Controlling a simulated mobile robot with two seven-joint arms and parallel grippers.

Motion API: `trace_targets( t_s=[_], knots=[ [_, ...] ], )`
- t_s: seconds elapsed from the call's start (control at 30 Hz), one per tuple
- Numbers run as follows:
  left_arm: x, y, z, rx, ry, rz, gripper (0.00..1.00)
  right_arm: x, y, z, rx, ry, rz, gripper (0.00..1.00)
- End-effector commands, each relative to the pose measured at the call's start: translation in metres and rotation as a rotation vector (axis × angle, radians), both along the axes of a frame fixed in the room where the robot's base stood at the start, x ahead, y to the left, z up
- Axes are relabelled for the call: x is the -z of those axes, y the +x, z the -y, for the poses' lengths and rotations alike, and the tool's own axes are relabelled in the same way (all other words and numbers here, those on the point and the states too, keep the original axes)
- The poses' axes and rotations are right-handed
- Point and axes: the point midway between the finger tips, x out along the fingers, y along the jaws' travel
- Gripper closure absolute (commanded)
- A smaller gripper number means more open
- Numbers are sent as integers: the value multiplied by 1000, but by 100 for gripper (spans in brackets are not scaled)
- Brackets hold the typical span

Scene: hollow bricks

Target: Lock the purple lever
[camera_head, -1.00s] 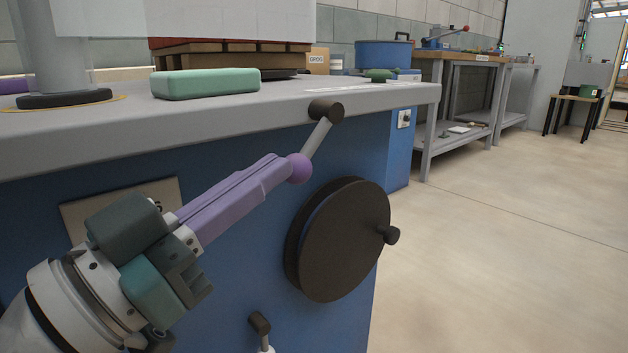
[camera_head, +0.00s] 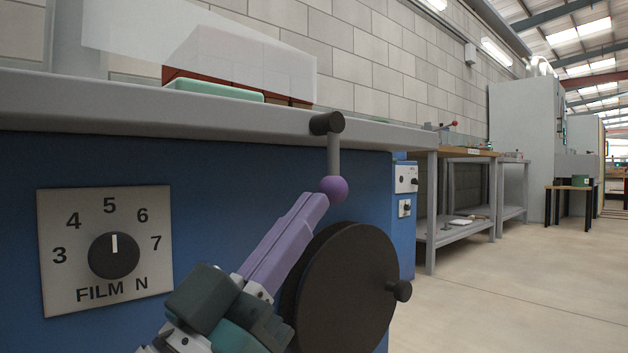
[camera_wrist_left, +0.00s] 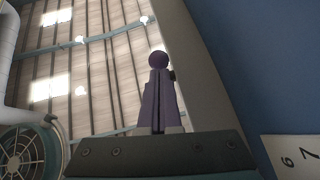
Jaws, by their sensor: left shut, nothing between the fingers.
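The purple lever has a round purple knob (camera_head: 334,188) on a short grey rod, hanging almost straight down from a dark pivot at the bench's front edge. My left gripper (camera_head: 314,200) comes up from below with its long purple fingers shut and nothing between them. Its tips are at the lower left of the knob and look to touch it, though contact is not certain. In the left wrist view the knob (camera_wrist_left: 158,59) shows just beyond the shut fingertips. My right gripper is not in view.
A dark handwheel (camera_head: 345,290) with a side knob stands right of my left fingers. A numbered dial plate (camera_head: 60,215) is on the blue front at left. The bench top (camera_head: 220,106) overhangs above. A wooden-topped table (camera_head: 460,151) stands farther right, with open floor before it.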

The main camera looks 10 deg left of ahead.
Motion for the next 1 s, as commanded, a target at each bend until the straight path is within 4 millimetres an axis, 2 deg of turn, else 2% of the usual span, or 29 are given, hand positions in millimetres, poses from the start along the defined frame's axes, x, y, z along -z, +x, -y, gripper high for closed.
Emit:
trace_targets(
  t_s=[0.3,1.0],
  knots=[
    [4,7,6,1,0,-1,100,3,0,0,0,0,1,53],
    [5,8,6,0,0,-1,100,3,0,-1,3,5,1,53]
  ],
)
